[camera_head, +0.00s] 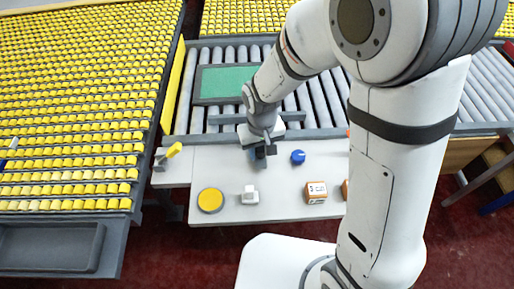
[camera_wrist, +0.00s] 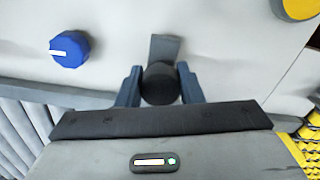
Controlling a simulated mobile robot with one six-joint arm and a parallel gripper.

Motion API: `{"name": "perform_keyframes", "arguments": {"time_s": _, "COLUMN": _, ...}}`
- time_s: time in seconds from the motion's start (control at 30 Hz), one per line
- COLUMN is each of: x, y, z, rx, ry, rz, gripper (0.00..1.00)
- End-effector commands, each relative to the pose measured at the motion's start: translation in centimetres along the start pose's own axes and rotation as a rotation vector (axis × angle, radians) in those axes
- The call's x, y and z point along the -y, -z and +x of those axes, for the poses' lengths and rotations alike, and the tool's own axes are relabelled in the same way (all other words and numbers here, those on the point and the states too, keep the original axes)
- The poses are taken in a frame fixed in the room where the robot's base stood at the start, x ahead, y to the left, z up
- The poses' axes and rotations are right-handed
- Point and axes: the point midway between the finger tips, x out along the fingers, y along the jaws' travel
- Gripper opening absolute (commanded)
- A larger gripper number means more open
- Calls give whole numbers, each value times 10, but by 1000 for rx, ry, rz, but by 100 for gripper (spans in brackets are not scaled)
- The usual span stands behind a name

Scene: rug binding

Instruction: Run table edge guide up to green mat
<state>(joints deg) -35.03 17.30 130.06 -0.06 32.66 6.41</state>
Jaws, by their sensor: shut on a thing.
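The green mat (camera_head: 228,82) lies in a dark grey frame on the grey rollers. A grey bar (camera_head: 226,119) crosses the rollers on the near side of the mat, with a gap between them; it looks like the table edge guide. My gripper (camera_head: 262,152) is low over the white table's far edge, just on the near side of the bar. In the wrist view my gripper (camera_wrist: 160,88) is shut around a dark round knob (camera_wrist: 160,83). A flat grey piece (camera_wrist: 165,47) sticks out beyond the knob. My arm hides part of the bar, so I cannot see how the knob joins it.
On the white table (camera_head: 280,212) are a blue knob (camera_head: 298,157), a yellow disc (camera_head: 210,200), a small white block (camera_head: 250,196) and an orange-and-white box (camera_head: 316,192). A yellow lever (camera_head: 174,150) is at the left. Yellow racks (camera_head: 75,100) fill the left side.

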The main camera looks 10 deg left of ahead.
Motion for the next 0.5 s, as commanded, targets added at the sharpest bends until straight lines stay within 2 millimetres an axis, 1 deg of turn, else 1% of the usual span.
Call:
{"name": "perform_keyframes", "arguments": {"time_s": 0.07, "x": 0, "y": 3, "z": 0, "rx": -1, "ry": 2, "rz": 1, "gripper": 0}}
{"name": "perform_keyframes", "arguments": {"time_s": 0.13, "x": -2, "y": 13, "z": 0, "rx": -1, "ry": 2, "rz": 2, "gripper": 0}}
{"name": "perform_keyframes", "arguments": {"time_s": 0.3, "x": -12, "y": 50, "z": 0, "rx": -6, "ry": 2, "rz": 3, "gripper": 0}}
{"name": "perform_keyframes", "arguments": {"time_s": 0.4, "x": -16, "y": 66, "z": 0, "rx": -5, "ry": 2, "rz": 3, "gripper": 0}}
{"name": "perform_keyframes", "arguments": {"time_s": 0.5, "x": -18, "y": 74, "z": -1, "rx": -5, "ry": 2, "rz": 1, "gripper": 0}}
